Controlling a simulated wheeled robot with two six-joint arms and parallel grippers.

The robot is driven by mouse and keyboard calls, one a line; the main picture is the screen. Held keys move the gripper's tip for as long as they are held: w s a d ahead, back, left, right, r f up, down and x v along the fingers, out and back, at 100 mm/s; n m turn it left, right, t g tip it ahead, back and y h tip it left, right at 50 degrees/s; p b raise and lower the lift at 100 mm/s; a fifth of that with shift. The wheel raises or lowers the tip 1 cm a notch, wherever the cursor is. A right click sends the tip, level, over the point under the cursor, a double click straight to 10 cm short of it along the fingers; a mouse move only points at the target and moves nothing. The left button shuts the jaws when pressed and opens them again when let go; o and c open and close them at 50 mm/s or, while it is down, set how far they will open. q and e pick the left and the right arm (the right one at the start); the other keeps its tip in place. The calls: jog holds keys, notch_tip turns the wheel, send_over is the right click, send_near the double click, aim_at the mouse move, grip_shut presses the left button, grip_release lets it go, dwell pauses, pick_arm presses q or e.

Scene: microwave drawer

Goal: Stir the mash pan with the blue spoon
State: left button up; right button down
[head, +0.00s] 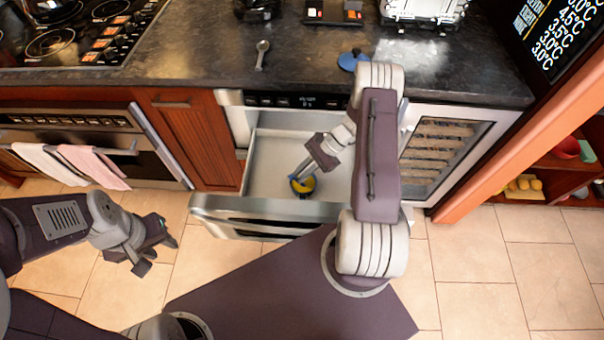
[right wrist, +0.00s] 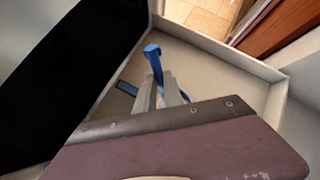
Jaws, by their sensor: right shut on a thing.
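The mash pan (head: 304,187) is small and blue with yellow mash, and sits on the floor of the open drawer. My right gripper (head: 303,172) reaches down into the drawer, right over the pan. In the right wrist view its fingers (right wrist: 158,96) are shut on the blue spoon (right wrist: 153,60), whose upper end sticks up past them. The spoon's lower end is hidden, so I cannot tell whether it touches the mash. Blue parts beside and behind the fingers seem to belong to the pan. My left gripper (head: 158,257) is open and empty, over the floor left of the drawer.
The drawer (head: 250,211) stands pulled out under the dark counter (head: 190,70), with pale walls around my right gripper. On the counter lie a grey spoon (head: 262,52) and a blue round thing (head: 352,61). A stove (head: 75,30) is at the far left. The drawer floor is otherwise bare.

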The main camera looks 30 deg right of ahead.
jog(key=shift+r, duration=0.15)
notch_tip(320, 180, up, 9)
jog(key=p, duration=0.7)
dwell(0.3)
